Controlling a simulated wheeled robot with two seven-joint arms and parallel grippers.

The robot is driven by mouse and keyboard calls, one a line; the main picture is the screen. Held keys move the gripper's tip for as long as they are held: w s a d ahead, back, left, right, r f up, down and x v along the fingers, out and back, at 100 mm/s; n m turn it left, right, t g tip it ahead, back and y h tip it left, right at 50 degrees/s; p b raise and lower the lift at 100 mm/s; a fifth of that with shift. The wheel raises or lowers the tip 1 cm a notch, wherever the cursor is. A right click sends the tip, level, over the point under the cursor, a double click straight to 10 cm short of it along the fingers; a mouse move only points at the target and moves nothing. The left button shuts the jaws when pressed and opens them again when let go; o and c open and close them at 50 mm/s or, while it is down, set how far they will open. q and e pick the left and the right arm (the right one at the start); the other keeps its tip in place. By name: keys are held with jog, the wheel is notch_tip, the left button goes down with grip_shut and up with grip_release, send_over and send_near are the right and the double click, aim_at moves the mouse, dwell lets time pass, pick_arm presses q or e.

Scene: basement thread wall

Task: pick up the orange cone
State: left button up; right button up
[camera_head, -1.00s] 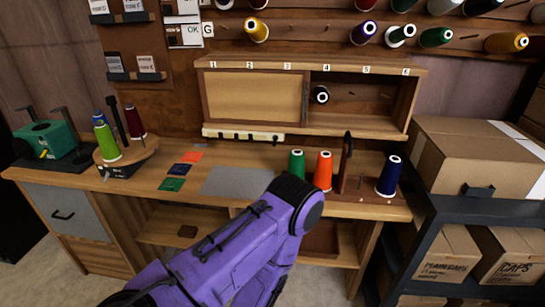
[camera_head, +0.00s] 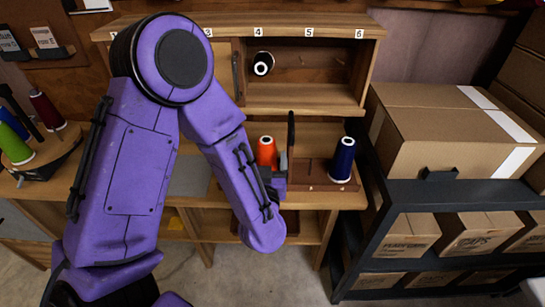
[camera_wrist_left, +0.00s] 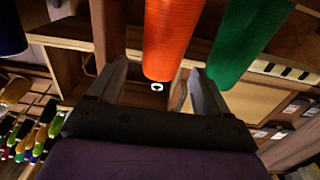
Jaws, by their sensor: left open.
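The orange cone (camera_head: 267,152) stands upright on the workbench in the head view, its lower part hidden by my left gripper (camera_head: 277,172). In the left wrist view, which looks turned over, the orange cone (camera_wrist_left: 172,40) lies between the two spread fingers of my left gripper (camera_wrist_left: 160,84). The fingers are open, one on each side of the cone; I cannot tell whether either touches it. A green cone (camera_wrist_left: 250,42) is close beside one finger in that view; my arm hides it in the head view. My right gripper is not in view.
A navy cone (camera_head: 343,158) stands to the right on the bench, past a dark upright post (camera_head: 291,140). A numbered wooden cabinet (camera_head: 305,95) with a black spool (camera_head: 263,63) is behind. Cardboard boxes (camera_head: 450,130) fill a dark rack (camera_head: 370,225) at right.

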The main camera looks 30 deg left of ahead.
aim_at(267, 141)
pick_arm(q)
jog(key=x, duration=0.2)
jog(key=p+x, duration=0.1)
jog(key=x, duration=0.1)
jog(key=r+p+x, duration=0.1)
jog(key=x, duration=0.1)
jog(key=shift+w+a, duration=0.1)
jog(key=shift+a, duration=0.2)
jog(key=shift+w+a+f, duration=0.1)
jog(key=shift+w+a, duration=0.15)
jog(key=shift+w, duration=0.1)
jog(key=shift+d, duration=0.1)
grip_shut()
notch_tip(267, 141, up, 18)
jog(key=p, duration=0.1)
jog(key=shift+p, duration=0.35)
